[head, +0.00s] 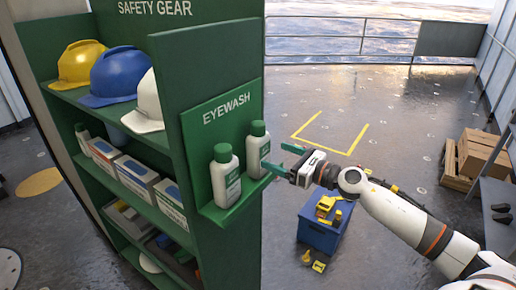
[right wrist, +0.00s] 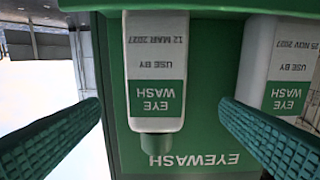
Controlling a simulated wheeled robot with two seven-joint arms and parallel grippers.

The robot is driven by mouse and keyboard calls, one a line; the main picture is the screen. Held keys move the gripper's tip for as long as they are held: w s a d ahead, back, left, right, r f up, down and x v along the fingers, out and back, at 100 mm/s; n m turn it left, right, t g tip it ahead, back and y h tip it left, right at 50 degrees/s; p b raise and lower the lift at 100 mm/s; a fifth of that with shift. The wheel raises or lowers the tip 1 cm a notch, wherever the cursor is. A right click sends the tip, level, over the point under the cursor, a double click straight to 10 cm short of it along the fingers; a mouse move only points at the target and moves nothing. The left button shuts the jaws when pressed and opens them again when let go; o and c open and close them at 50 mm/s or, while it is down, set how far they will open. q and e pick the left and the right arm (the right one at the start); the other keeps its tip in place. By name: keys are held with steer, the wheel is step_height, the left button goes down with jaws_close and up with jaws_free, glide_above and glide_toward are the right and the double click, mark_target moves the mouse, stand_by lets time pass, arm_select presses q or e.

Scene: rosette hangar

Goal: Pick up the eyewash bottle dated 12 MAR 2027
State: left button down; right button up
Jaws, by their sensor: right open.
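The eyewash bottle dated 12 MAR 2027 (right wrist: 155,55) appears upside down in the right wrist view, white with a green label and dark green cap. It is the right-hand bottle (head: 257,150) on the rack's side ledge in the head view. A like bottle dated 25 NOV 2027 (right wrist: 287,65) stands beside it, the left-hand one (head: 224,178) in the head view. My right gripper (head: 280,158) is open and empty, facing the 12 MAR bottle; in the wrist view its green fingers (right wrist: 160,107) appear on either side of that bottle. My left gripper is out of view.
The green safety rack (head: 225,245) holds helmets, boxes and another green-capped bottle (head: 83,137). A blue crate (head: 320,235) with yellow tools stands on the deck below my right arm. Wooden crates (head: 480,155) are at the right. The deck behind is largely clear.

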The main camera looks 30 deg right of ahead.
mark_target(266, 149)
steer(key=shift+p+x, duration=0.55)
steer(key=shift+x, duration=0.8)
steer(key=p+x, duration=0.1)
steer(key=x, duration=0.1)
steer(key=p+x, duration=0.2)
steer(key=shift+w+d+r, duration=0.15)
steer(key=shift+w+r, duration=0.1)
steer(key=shift+w, duration=0.05)
steer(key=shift+w+f, duration=0.15)
steer(key=shift+w, duration=0.25)
steer(key=shift+s, duration=0.1)
steer(key=shift+c, duration=1)
steer(key=c, duration=1.2)
